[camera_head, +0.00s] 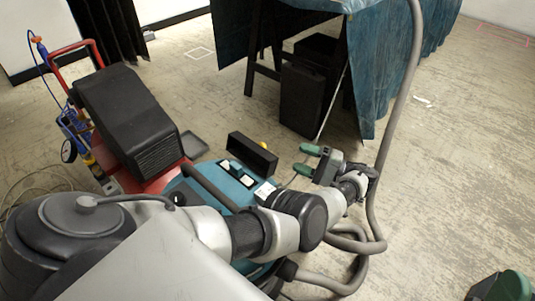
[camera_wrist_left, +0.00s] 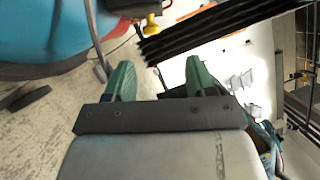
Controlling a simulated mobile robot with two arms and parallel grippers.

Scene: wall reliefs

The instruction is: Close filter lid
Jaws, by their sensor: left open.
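A teal vacuum machine (camera_head: 215,181) stands on the floor, partly hidden behind my left arm. A black rectangular flap, which looks like the filter lid (camera_head: 252,155), stands raised at its far side. My left gripper (camera_head: 305,160), with green fingers, is open and empty just right of the lid, apart from it. In the left wrist view, the open fingers (camera_wrist_left: 158,63) have nothing between them. A black ribbed part (camera_wrist_left: 220,28) lies beyond them; I cannot tell whether it is the lid. A green and dark piece at the bottom right corner looks like my right gripper (camera_head: 510,286), mostly cut off.
A grey hose (camera_head: 383,150) rises close to the right of my left gripper and loops below it. A red machine with a black housing (camera_head: 130,118) stands at left. A table with blue cloth (camera_head: 375,70) and a black case (camera_head: 307,98) are behind. Floor at right is clear.

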